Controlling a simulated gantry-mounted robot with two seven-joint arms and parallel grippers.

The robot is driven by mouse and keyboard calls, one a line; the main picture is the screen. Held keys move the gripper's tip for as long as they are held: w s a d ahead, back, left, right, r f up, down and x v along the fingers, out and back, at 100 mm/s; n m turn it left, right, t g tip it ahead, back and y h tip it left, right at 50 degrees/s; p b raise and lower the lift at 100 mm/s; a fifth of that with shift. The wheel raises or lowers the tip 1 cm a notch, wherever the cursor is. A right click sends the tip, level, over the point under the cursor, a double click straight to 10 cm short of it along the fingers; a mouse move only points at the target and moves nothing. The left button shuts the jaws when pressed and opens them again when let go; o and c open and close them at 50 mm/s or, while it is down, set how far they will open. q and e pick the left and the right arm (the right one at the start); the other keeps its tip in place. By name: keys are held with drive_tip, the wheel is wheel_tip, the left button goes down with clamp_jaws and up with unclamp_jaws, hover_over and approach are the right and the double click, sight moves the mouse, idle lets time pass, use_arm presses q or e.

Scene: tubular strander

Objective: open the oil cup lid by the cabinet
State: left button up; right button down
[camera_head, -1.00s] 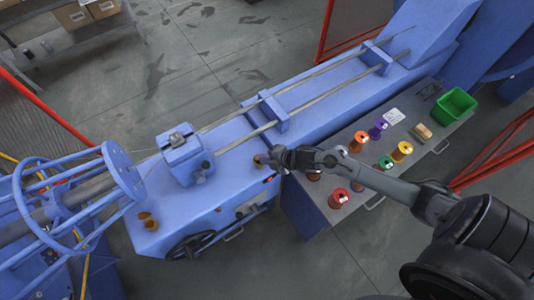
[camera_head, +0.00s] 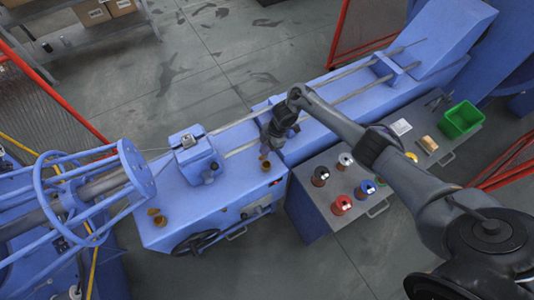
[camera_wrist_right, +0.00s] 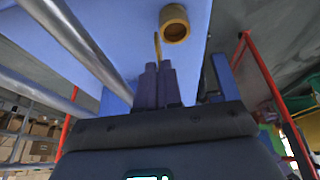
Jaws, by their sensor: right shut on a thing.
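The oil cup (camera_head: 266,166) by the cabinet is a small brass cup on the blue machine bed, near the bed's right end by the grey cabinet (camera_head: 318,218). In the right wrist view the cup's round mouth (camera_wrist_right: 175,24) shows uncovered. Its brass lid (camera_wrist_right: 157,44) stands edge-on beside the mouth, between my fingertips. My right gripper (camera_head: 272,148) points down at the cup from behind; in the wrist view its fingers (camera_wrist_right: 160,68) are together, shut on the lid. My left gripper is not in view.
Another brass oil cup (camera_head: 160,220) sits further left on the bed. A blue block (camera_head: 194,155) and steel rods (camera_head: 240,148) lie behind and left of the gripper. Spools and a green bin (camera_head: 461,118) stand on the cabinet. Red railings (camera_head: 345,30) stand around.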

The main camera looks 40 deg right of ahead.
drive_tip(key=shift+w+f+g+b, duration=0.15)
drive_tip(key=shift+w+g+b, duration=0.2)
drive_tip(key=shift+b, duration=0.2)
drive_tip(key=shift+d, duration=0.1)
drive_tip(key=c, duration=1.3)
unclamp_jaws()
drive_tip(key=shift+r, duration=0.2)
drive_tip(key=p+v, duration=0.4)
drive_tip(key=v, duration=0.6)
drive_tip(key=shift+d+r+p, duration=0.2)
drive_tip(key=shift+p, duration=0.1)
